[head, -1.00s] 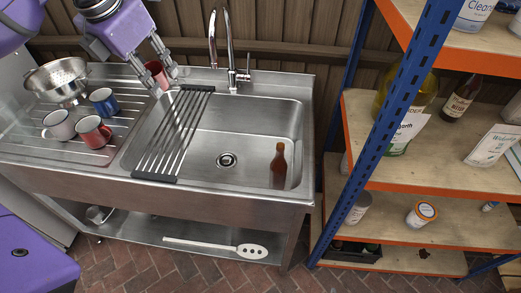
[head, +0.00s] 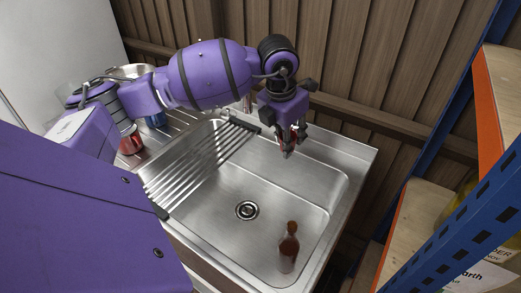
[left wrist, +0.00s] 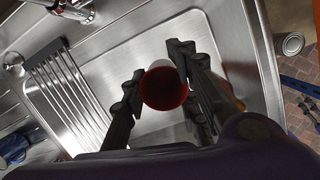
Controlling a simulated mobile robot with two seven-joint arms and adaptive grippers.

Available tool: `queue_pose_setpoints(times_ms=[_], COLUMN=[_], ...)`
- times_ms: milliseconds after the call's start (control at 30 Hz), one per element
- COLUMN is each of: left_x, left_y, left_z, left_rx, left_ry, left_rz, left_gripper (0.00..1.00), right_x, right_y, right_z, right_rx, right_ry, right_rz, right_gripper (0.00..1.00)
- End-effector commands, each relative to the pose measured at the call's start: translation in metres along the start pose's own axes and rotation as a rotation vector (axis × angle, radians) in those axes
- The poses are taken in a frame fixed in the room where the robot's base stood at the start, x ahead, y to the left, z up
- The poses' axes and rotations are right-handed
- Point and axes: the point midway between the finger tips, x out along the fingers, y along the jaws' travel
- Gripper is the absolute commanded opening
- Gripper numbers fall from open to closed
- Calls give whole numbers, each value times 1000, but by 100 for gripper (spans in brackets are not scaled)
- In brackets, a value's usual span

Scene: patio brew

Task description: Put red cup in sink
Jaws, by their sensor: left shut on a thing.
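My left gripper (head: 287,146) is shut on a red cup, held in the air over the back right part of the sink basin. In the head view the fingers hide most of the cup. In the left wrist view the red cup (left wrist: 163,88) sits between the two fingers, its round dark-red opening facing the camera. The steel sink (head: 215,208) lies below, with its drain (head: 247,210) in the middle of the floor. My right gripper is not in view.
A brown bottle (head: 288,252) stands in the basin's front right. A slatted rack (head: 205,165) covers the basin's left side. Another red mug (head: 131,143) and a blue mug (head: 155,120) stand on the drainboard. A blue-framed shelf (head: 440,240) is at right. The basin floor around the drain is clear.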

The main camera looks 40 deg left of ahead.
Motion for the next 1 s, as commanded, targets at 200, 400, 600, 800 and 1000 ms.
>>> queue_pose_setpoints(times_ms=[200, 400, 600, 800, 1000], left_x=[138, 197, 225, 259, 275], left_y=[-7, -12, -14, -15, -16], left_z=[-15, -26, -34, -42, -45], left_rx=[-149, -221, -242, -241, -239], left_ry=[76, 98, 105, 103, 102], left_rz=[-5, -6, -8, -7, -7], left_gripper=[14, 14, 14, 14, 14], right_x=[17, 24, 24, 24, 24], right_y=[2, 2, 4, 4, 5], right_z=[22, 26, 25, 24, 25], right_rx=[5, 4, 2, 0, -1], right_ry=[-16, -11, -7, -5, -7], right_rz=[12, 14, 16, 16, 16], right_gripper=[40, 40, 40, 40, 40])
